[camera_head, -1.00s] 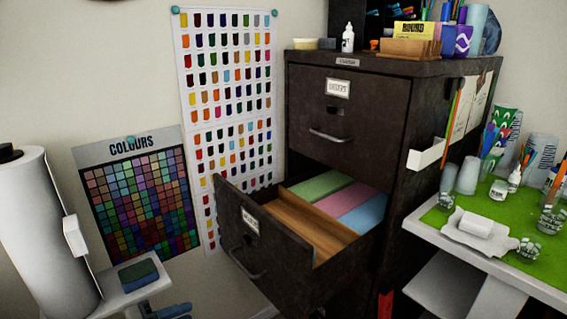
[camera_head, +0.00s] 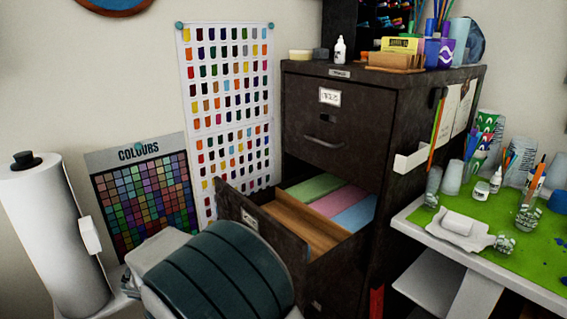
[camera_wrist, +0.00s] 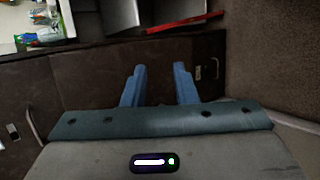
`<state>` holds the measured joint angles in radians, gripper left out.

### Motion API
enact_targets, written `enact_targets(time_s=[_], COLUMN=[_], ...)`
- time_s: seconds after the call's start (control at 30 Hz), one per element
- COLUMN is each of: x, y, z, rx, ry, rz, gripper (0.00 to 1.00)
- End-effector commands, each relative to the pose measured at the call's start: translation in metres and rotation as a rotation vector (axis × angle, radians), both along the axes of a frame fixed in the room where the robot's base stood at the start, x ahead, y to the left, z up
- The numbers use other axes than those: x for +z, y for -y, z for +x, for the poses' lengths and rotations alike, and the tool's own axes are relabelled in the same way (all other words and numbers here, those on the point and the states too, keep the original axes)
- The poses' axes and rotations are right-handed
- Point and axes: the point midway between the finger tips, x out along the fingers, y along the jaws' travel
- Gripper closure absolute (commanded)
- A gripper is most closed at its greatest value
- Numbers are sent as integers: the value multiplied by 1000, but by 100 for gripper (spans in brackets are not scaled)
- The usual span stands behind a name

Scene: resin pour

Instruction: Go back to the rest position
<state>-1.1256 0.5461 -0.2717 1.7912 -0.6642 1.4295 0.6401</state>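My gripper shows in the wrist view (camera_wrist: 158,88) with its two blue fingers apart and nothing between them. Beyond the fingers is the dark front of the filing cabinet. In the head view my arm (camera_head: 215,275) stands at the lower middle, in front of the cabinet's open drawer, and the fingers are hidden there. The dark filing cabinet (camera_head: 345,110) has its second drawer (camera_head: 262,232) pulled out. Green, pink and blue stacks and a brown wooden part lie in that drawer.
A white table (camera_head: 410,225) with a green mat, cups and bottles stands at the right. A white paper roll (camera_head: 55,235) stands at the left. Colour charts (camera_head: 140,200) are on the wall. Bottles and holders crowd the cabinet top (camera_head: 375,72).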

Motion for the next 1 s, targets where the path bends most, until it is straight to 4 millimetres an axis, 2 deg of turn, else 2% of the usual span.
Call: enact_targets(time_s=[0.03, 0.2, 0.5, 0.7, 0.8, 1.0], x=[19, 53, 109, 143, 157, 171], y=[24, 89, 173, 212, 225, 240], z=[2, -6, -47, -83, -99, -122], rx=[-47, -159, -292, -344, -360, -375], ry=[-33, -132, -154, -66, 1, 117], rz=[57, 258, 619, 824, 906, 997], gripper=[74, 74, 74, 74, 74, 74])
